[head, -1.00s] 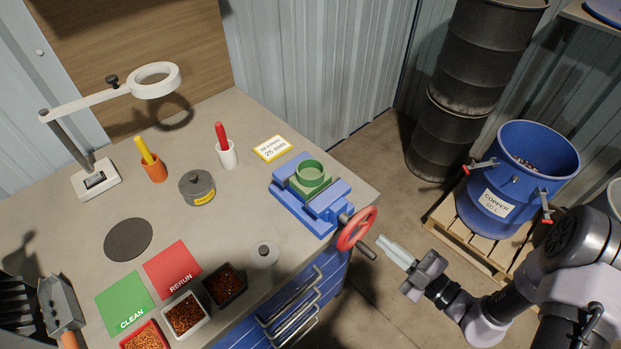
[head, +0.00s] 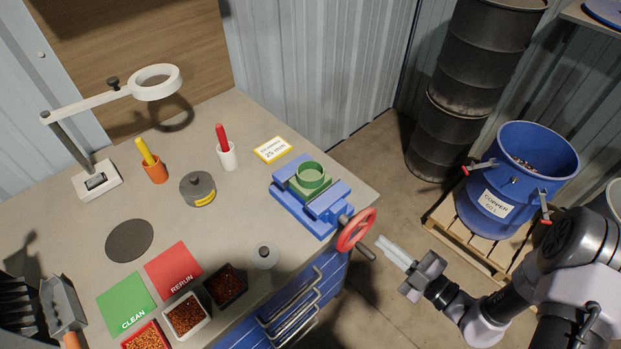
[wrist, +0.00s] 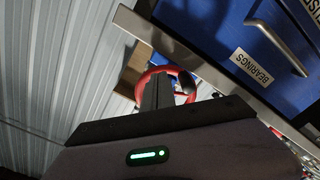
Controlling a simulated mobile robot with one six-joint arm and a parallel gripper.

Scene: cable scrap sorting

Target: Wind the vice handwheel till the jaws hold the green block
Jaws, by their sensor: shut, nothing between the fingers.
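The blue vice (head: 323,209) stands at the right edge of the bench. The green block (head: 312,184) sits at its jaws, with a green ring (head: 311,174) on top. I cannot tell whether the jaws touch the block. The red handwheel (head: 356,231) sticks out past the bench edge, its dark handle (head: 366,253) at the lower right. My gripper (head: 382,242) is shut and empty, its fingertips just right of the wheel and close to the handle. In the wrist view the handwheel (wrist: 188,75) shows partly behind the fingers, with the handle (wrist: 187,86) beside them.
The bench (head: 236,240) carries trays of scrap, a red and a green mat, a grey weight (head: 198,188) and a lamp arm. Blue drawers (head: 305,300) with metal handles lie below the vice. A blue copper drum (head: 498,200) stands on a pallet at right.

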